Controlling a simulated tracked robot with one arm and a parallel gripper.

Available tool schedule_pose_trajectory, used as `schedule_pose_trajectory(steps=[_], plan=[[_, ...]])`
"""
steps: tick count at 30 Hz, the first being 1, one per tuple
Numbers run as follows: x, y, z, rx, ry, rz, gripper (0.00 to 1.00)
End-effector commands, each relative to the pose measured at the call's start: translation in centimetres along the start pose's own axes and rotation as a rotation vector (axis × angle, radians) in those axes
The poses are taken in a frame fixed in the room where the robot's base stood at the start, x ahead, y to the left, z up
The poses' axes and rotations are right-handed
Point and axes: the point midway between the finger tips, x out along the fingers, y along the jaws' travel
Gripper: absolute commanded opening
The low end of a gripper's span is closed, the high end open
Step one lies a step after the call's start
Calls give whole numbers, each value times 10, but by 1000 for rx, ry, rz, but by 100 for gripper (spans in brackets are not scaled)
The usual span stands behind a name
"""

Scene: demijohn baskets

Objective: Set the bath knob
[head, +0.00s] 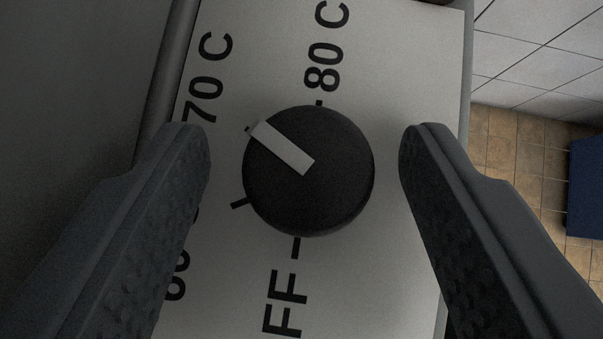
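The bath knob (335,190) is a round black dial with a white pointer bar (283,148). It sits on a pale panel (400,60) marked "70 C", "80 C" and "FF", with another label mostly hidden at the lower left. In the picture the pointer aims up and left, at the tick beside "70 C". My gripper (308,150) is open, with one dark finger left of the knob and one right of it. A gap shows between each finger and the knob. The left finger covers part of the lower left label.
A dark grey surface (80,80) fills the left side. Beyond the panel's right edge are pale wall tiles (545,40), a tan tiled floor (520,145) and a dark blue object (585,190).

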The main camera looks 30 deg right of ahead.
Motion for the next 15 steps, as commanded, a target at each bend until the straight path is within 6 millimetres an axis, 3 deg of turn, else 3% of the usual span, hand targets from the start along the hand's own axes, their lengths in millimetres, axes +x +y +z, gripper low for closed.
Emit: schedule_pose_trajectory(steps=[8, 15], plan=[[-7, 0, -1, -1, 3, -1, 53], [-43, -2, -1, 0, 2, -5, 53]])
